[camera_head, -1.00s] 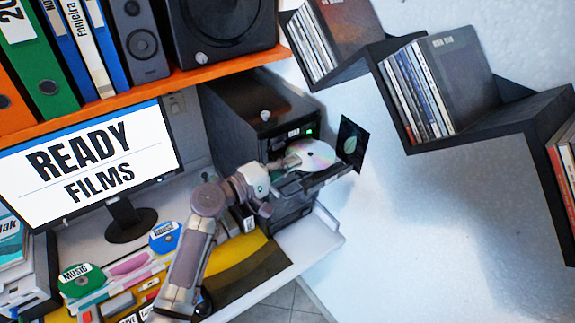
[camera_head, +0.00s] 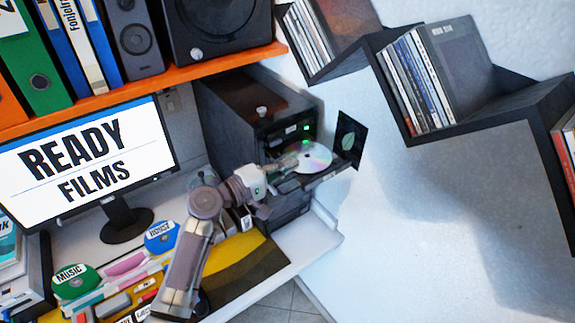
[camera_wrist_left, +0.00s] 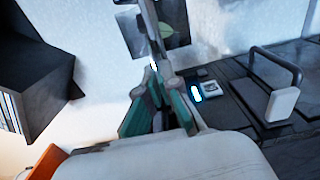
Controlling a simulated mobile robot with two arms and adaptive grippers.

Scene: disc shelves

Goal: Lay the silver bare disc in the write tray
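The silver bare disc (camera_head: 318,157) lies about flat at the open write tray (camera_head: 340,174) of the dark tower. I cannot tell whether it touches the tray floor. My left gripper (camera_head: 287,163) reaches in from the left to the disc's near-left edge and looks shut on it. In the left wrist view, the left gripper's teal-padded fingers (camera_wrist_left: 158,84) come close together on a thin grey strip, seemingly the disc edge-on. My right gripper is not in view.
The dark tower (camera_head: 235,120) stands under the orange shelf (camera_head: 150,85). A black card with a leaf (camera_head: 350,140) is on the wall just beyond the tray. A monitor (camera_head: 90,160), a green MUSIC disc case (camera_head: 75,281) and a blue HOUSE case (camera_head: 162,237) are at left.

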